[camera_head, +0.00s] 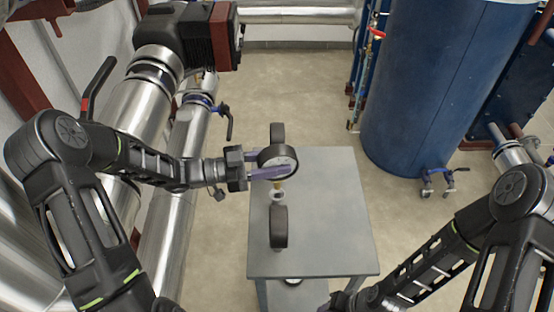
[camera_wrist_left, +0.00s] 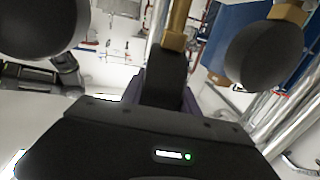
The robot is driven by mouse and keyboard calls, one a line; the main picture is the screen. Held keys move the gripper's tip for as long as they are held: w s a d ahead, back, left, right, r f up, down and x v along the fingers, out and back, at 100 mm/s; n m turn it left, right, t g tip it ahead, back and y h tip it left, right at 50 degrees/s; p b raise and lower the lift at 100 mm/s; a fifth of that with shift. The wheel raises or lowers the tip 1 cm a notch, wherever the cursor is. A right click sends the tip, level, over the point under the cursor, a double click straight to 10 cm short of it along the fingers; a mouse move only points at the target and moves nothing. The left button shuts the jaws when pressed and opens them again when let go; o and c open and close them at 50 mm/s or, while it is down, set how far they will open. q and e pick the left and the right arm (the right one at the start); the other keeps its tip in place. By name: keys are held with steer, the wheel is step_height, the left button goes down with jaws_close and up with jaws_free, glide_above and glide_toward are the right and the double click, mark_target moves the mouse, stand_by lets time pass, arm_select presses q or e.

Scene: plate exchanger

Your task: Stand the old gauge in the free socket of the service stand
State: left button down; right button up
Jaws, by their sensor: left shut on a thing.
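My left gripper (camera_head: 268,171) is shut on a round gauge (camera_head: 277,157) with a pale face, dark case and brass stem pointing down. The held gauge shows between the fingers in the left wrist view (camera_wrist_left: 165,78), where the picture is upside down. It is over the grey service stand (camera_head: 325,215), between two dark gauges: a far one (camera_head: 277,132) and a near one (camera_head: 279,226). A pale socket (camera_head: 278,195) shows just below the brass stem; I cannot tell whether they touch. My right gripper (camera_head: 340,301) is at the bottom edge, its fingers unclear.
The stand's top is clear to the right of the gauges. A big blue tank (camera_head: 430,85) stands behind right. Silver pipes (camera_head: 180,185) with valves run along the left. Open floor (camera_head: 300,85) lies behind the stand.

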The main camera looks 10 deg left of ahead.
mark_target(265, 153)
arm_select(q)
steer(key=shift+f+b, duration=2.15)
steer(key=shift+f, duration=0.85)
steer(key=c, duration=0.8)
jaws_free()
steer(key=shift+f, duration=0.1)
step_height(265, 153, up, 10)
steer(key=p, duration=0.7)
